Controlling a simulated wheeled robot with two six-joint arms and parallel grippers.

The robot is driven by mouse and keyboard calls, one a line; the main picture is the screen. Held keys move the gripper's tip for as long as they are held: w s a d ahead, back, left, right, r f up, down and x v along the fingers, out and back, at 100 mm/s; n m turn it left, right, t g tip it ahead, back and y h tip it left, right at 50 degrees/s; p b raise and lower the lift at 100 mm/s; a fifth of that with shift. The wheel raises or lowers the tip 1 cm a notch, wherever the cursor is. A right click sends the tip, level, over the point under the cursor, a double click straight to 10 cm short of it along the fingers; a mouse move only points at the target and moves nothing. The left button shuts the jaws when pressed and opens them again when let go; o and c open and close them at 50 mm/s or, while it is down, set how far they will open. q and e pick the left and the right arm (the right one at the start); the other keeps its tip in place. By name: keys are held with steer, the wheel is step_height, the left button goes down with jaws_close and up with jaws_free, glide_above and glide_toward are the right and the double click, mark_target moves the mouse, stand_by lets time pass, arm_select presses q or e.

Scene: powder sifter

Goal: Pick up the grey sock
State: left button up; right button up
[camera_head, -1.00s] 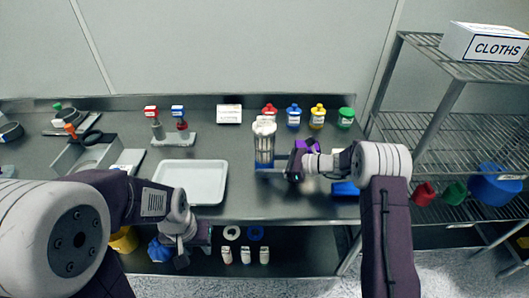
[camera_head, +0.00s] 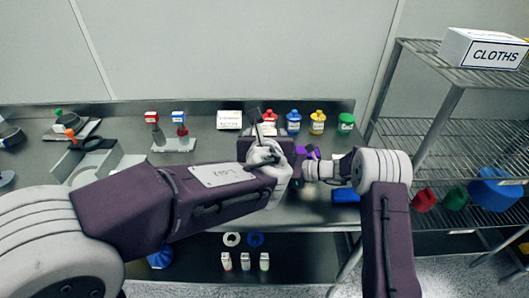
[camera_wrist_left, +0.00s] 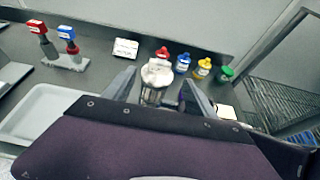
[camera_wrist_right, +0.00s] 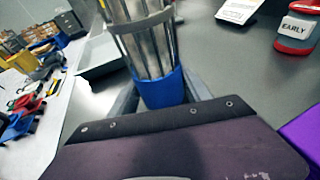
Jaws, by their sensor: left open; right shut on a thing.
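A metal cage cylinder with a blue base (camera_wrist_right: 165,88) stands upright in the right wrist view, with pale grey material behind its bars. Its rounded pale top (camera_wrist_left: 157,74) shows in the left wrist view. I cannot tell whether this material is the grey sock; no separate sock is visible. My right gripper (camera_wrist_right: 160,95) is shut on the blue base. My left gripper (camera_wrist_left: 158,90) is open, its fingers on either side of the cylinder's top; contact cannot be told.
Red, blue, yellow (camera_head: 317,122) and green (camera_head: 346,122) containers and a white label card (camera_head: 229,119) stand along the bench's back. Two stamp-like tools (camera_head: 174,145) stand left of them. A white tray (camera_wrist_left: 40,112) lies at left. A wire rack (camera_head: 440,130) stands right.

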arm_select(q)
steer(key=x, duration=1.2)
steer(key=shift+w+f, duration=0.1)
steer(key=shift+f, duration=0.05)
steer(key=c, duration=1.2)
steer(key=shift+f, duration=0.1)
jaws_close()
